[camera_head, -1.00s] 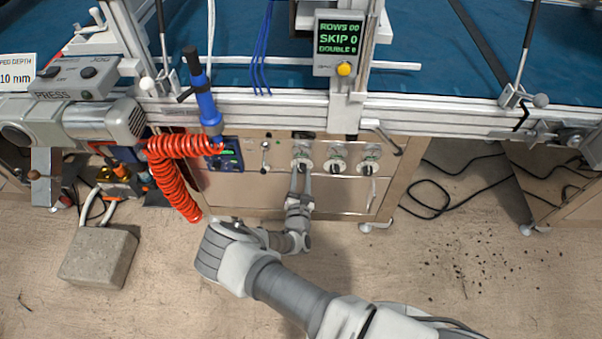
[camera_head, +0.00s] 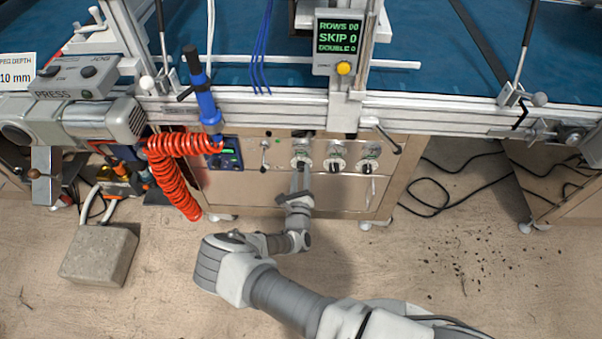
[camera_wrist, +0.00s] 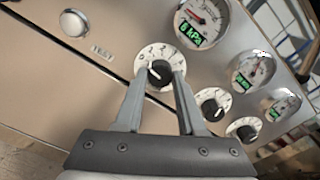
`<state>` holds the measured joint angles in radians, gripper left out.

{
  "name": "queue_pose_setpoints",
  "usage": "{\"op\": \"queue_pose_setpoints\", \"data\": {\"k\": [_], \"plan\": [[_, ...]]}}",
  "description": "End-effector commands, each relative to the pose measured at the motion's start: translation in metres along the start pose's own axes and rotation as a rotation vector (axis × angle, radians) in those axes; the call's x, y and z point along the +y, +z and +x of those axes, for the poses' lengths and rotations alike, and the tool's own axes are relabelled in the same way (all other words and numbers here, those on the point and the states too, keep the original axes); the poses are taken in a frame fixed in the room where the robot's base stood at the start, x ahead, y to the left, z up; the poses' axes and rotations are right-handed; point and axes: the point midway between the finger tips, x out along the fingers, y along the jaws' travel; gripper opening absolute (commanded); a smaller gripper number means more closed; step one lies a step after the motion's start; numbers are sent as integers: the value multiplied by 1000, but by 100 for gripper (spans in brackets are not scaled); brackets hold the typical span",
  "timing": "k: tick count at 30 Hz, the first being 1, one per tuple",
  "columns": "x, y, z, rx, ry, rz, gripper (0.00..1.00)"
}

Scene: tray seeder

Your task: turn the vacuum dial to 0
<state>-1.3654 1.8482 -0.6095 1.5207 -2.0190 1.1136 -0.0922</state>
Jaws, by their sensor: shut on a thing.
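The leftmost dial (camera_wrist: 160,75) on the front panel has a black knob with a white pointer on a round white scale plate. The scale marks are too small to read. It also shows in the head view (camera_head: 301,163), partly behind my fingers. My gripper (camera_wrist: 159,78) is shut on this knob, one finger on each side. In the wrist view the pointer slants up and left. A round gauge (camera_wrist: 204,16) with a red needle sits beside the dial; its green display (camera_wrist: 191,31) seems to read 6 kPa.
Two similar dials (camera_wrist: 213,104) (camera_wrist: 243,130) and two gauges (camera_wrist: 254,70) (camera_wrist: 281,106) sit along the same panel. A round metal button (camera_wrist: 75,23) is at upper left. In the head view, a red coiled hose (camera_head: 172,180) hangs left of the dials. A concrete block (camera_head: 99,255) stands on the floor.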

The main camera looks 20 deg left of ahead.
Motion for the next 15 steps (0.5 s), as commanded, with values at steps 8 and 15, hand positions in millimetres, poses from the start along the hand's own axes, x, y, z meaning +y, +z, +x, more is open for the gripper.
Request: {"op": "queue_pose_setpoints", "data": {"k": [8,15], "plan": [[0,-1,-1,1,1,-105,0],[0,-1,-1,2,1,-131,0]]}}
